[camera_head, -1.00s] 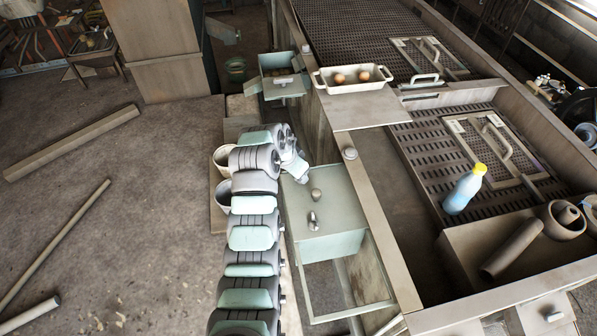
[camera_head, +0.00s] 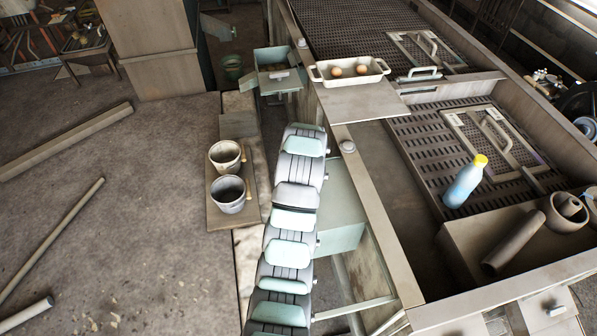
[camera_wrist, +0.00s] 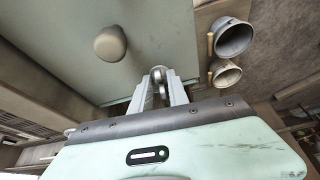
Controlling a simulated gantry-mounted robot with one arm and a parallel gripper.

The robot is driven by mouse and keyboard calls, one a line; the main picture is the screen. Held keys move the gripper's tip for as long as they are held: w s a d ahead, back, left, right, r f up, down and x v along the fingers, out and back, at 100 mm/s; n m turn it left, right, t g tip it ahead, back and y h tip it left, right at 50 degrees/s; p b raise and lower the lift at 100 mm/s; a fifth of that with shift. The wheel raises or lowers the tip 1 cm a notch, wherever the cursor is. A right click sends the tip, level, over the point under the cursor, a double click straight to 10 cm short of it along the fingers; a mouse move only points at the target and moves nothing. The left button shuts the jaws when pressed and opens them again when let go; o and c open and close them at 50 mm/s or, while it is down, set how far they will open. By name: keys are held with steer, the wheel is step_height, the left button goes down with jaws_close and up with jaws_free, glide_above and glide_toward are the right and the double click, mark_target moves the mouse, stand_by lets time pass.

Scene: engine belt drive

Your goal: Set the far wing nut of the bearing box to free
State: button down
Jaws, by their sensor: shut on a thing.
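A pale green box (camera_head: 342,205), which I take to be the bearing box, stands beside the long bench, partly hidden by my arm in the head view. In the wrist view its flat green face (camera_wrist: 60,45) fills the upper left, with a round knob (camera_wrist: 110,43) on it. My gripper (camera_wrist: 160,78) is at the edge of that face, its fingers shut on a small metal piece (camera_wrist: 158,73), seemingly a wing nut. Its exact turn is hard to tell between the fingers. In the head view my arm hides the gripper and the nut.
A dish with two eggs (camera_head: 348,72), a blue bottle with a yellow cap (camera_head: 465,182) and a mortar (camera_head: 566,212) are on the bench to the right. Another green box (camera_head: 277,72) is farther back.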

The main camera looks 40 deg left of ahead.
steer(key=shift+w+d+f+n+b, duration=0.1)
steer(key=shift+f+n+b, duration=0.1)
steer(key=shift+n+b, duration=0.3)
steer(key=shift+n+g, duration=0.3)
steer(key=c, duration=1.3)
jaws_free()
steer(key=shift+r, duration=0.1)
steer(key=shift+r+y, duration=0.1)
steer(key=shift+y, duration=0.2)
